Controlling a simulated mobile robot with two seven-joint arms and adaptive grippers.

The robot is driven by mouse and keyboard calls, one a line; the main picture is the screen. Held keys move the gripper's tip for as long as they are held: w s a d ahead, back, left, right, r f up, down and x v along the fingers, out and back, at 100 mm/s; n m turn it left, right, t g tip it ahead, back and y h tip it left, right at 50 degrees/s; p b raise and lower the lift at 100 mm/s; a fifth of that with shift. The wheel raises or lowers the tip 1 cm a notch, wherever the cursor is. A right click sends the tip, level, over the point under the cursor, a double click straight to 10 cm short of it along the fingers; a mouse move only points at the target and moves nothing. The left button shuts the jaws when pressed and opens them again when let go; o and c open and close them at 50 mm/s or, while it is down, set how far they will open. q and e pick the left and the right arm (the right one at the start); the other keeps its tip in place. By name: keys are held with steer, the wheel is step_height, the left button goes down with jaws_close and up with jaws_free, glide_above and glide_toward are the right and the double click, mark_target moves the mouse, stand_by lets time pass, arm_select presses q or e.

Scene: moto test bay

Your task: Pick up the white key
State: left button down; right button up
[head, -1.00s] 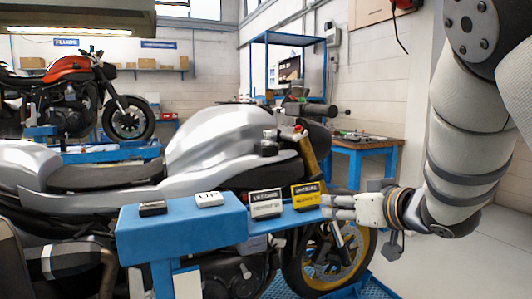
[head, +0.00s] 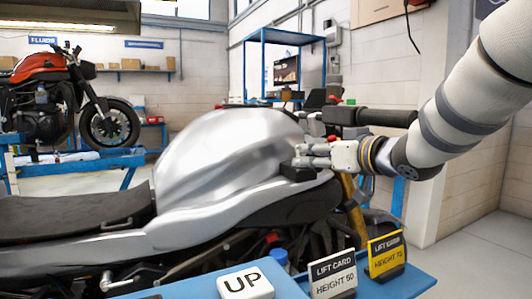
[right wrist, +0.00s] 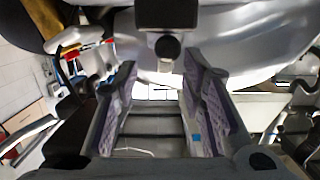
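The white key (head: 246,284) is a white block marked "UP". It lies on the blue bench top (head: 398,287) at the bottom of the head view, its lower edge near the picture's edge. My right gripper (head: 298,156) shows above and to the right of the key, in front of the motorcycle's silver tank, apart from the key. In the right wrist view the two fingers of my right gripper (right wrist: 158,78) stand wide apart with nothing between them. The key cannot be made out there. My left gripper is not in view.
A white card (head: 333,279) reading "LIFT CARD HEIGHT 50" and a yellow card (head: 386,256) reading "HEIGHT 70" stand right of the key. The silver motorcycle (head: 215,165) fills the space behind the bench. A red motorcycle (head: 50,90) stands far left.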

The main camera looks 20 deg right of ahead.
steer(key=shift+w+r, duration=0.25)
steer(key=shift+r, duration=0.35)
steer(key=shift+w+a+r, duration=0.1)
steer(key=shift+w+a, duration=0.05)
steer(key=x, duration=0.5)
steer(key=shift+w+a, duration=0.2)
steer(key=shift+a, duration=0.05)
steer(key=shift+s+r, duration=0.1)
steer(key=shift+s, duration=0.05)
jaws_close()
